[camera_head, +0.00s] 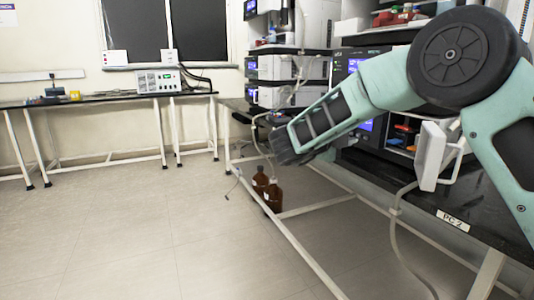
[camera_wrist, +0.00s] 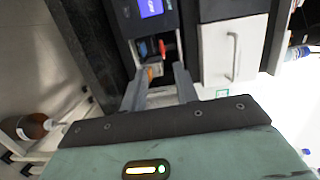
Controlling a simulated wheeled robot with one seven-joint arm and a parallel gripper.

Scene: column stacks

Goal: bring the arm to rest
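My gripper (camera_wrist: 158,82) shows in the wrist view with its two grey fingers spread apart. Nothing is held between them; the gap shows an instrument's open compartment behind. In the head view my teal arm reaches from the right edge across to the middle, ending in a dark part in front of the bench. The fingers cannot be made out there.
The instrument (camera_wrist: 150,22) with a blue screen faces the gripper, beside a white drawer unit (camera_wrist: 233,50). The black bench (camera_head: 465,215) runs below my arm. Brown bottles (camera_head: 273,196) stand low by its frame. Open floor (camera_head: 130,235) lies left.

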